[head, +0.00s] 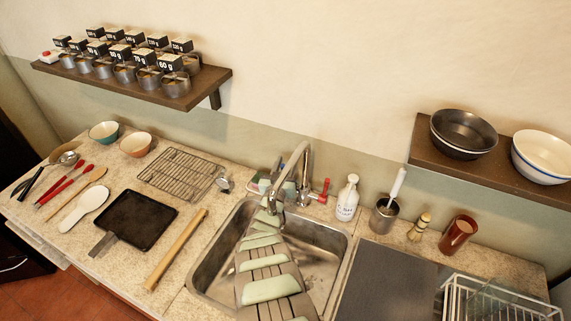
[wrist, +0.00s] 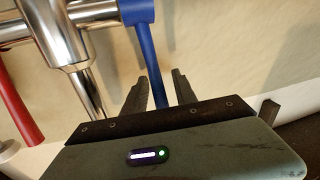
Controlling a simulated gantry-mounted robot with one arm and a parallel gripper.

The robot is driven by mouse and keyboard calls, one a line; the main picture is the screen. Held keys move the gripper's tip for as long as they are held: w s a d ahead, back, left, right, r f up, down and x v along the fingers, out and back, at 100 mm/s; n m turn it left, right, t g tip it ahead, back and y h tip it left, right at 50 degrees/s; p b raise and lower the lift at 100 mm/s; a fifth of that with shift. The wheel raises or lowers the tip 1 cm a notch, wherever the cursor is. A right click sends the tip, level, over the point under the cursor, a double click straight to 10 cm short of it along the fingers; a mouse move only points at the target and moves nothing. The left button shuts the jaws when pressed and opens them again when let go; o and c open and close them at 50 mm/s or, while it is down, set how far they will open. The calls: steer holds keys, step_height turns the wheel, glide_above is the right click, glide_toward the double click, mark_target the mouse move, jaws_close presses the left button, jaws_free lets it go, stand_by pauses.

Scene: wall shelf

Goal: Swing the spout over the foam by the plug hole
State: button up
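The chrome spout (head: 287,173) rises at the back of the steel sink (head: 335,245) and arches toward the front left, over the basin. The plug hole and any foam are hidden under my green arm, which crosses the sink. My gripper (wrist: 160,76) is at the left of the tap, near its base. In the wrist view its two dark fingers are apart, with the blue tap lever (wrist: 152,50) passing between or just beyond them; contact is unclear. Chrome tap parts (wrist: 62,40) fill the upper left there. The red tap lever (head: 323,190) is on the tap's other side.
A soap bottle (head: 347,199) and a utensil pot (head: 384,216) stand right of the tap. A wire rack (head: 180,174), black pan (head: 135,218) and rolling pin (head: 175,250) lie to the left. Shelves (head: 130,86) hang above; a dish rack (head: 490,302) is front right.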

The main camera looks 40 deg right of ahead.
jaws_close()
stand_by(1.3)
